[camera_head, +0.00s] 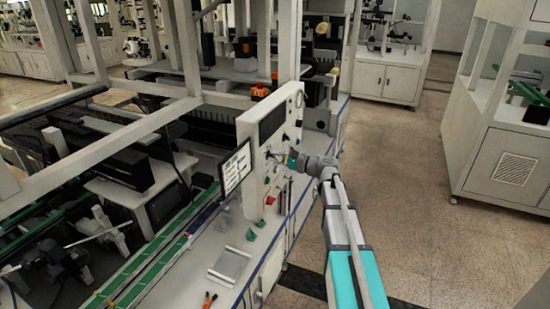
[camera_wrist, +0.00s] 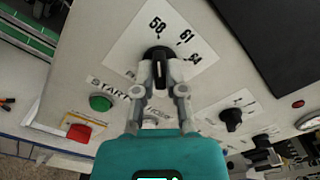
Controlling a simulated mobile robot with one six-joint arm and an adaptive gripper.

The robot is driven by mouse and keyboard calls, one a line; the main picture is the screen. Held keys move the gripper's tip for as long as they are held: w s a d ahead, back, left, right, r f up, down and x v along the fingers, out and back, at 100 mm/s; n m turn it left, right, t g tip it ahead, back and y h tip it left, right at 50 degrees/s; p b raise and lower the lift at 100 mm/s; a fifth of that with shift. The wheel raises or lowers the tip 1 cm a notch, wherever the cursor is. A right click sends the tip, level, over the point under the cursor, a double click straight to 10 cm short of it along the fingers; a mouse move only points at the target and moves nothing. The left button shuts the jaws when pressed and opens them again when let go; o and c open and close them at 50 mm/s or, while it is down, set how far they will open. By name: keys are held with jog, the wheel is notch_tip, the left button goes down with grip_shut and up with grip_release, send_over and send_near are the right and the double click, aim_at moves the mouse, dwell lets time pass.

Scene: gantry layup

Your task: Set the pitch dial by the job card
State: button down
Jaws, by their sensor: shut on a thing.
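The dial's black knob (camera_wrist: 158,54) sits on a white scale plate (camera_wrist: 185,35) in the wrist view. The scale shows 58, 61 and what looks like 64; its lower part is hidden behind my fingers. My gripper (camera_wrist: 160,72) is shut on this knob, one finger on each side. The knob's upper end lies just below the 58, but its exact pointing is hard to tell. In the head view my gripper (camera_head: 291,160) reaches the front of the upright panel (camera_head: 250,185). A framed white card or screen (camera_head: 235,168) stands left of the panel; its text is too small to read.
In the wrist view a green button (camera_wrist: 100,103) by the word START and a red button (camera_wrist: 79,133) are left of my gripper. A second black knob (camera_wrist: 232,118) is at right. In the head view a clear tray (camera_head: 230,264) and orange-handled tool (camera_head: 210,299) lie on the bench.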

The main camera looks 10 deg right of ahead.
jog(key=c, duration=0.7)
grip_release()
jog(key=v, duration=1.2)
